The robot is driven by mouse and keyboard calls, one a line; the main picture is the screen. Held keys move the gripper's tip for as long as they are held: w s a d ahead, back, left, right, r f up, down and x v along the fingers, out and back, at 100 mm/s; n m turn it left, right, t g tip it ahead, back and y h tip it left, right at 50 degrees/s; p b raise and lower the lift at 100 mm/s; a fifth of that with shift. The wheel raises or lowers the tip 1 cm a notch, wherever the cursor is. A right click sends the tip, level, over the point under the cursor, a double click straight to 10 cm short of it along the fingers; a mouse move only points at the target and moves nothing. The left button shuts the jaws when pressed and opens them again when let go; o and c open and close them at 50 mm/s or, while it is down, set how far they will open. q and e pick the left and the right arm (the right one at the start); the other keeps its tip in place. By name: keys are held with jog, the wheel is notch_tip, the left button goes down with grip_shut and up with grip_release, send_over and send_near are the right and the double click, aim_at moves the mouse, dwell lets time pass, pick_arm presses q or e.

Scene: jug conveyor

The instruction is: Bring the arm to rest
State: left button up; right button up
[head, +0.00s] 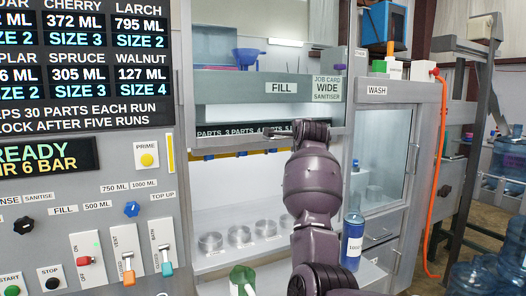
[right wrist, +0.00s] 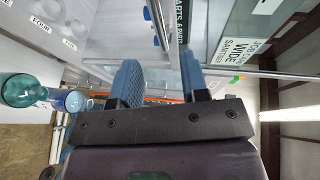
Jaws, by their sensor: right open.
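My right arm (head: 313,185) rises from the bottom of the head view, in front of the fill bay. Its far end is bent over near the sign strip, and its fingers cannot be made out there. In the right wrist view my right gripper (right wrist: 160,75) has two blue fingers apart, with nothing held between them. A metal rail and the sign-bearing panel lie beyond the fingers. My left gripper is in neither view.
Several metal discs (head: 240,235) sit in the fill bay. A control panel (head: 95,205) with levers is at left. The wash cabinet (head: 380,150) and an orange hose (head: 435,170) are at right.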

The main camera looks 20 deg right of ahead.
jog(key=s+a+r+n+t, duration=0.4)
jog(key=r+n+t, duration=0.15)
jog(key=n, duration=0.45)
jog(key=s+a+f+n+y, duration=0.1)
jog(key=s+a+f+n, duration=0.2)
jog(key=f, duration=0.6)
jog(key=s+a+f+n+y, duration=0.15)
jog(key=s+f+n, duration=0.25)
jog(key=f, duration=0.5)
jog(key=s+a+f+n+y, duration=0.1)
jog(key=s+a+f+n, duration=0.2)
jog(key=f, duration=0.7)
jog(key=s+a+f+n+g+y, duration=0.1)
jog(key=s+f+g, duration=0.8)
jog(key=s+f, duration=2.5)
jog(key=shift+s+a+n, duration=0.4)
jog(key=shift+s+a, duration=0.05)
jog(key=shift+s, duration=0.45)
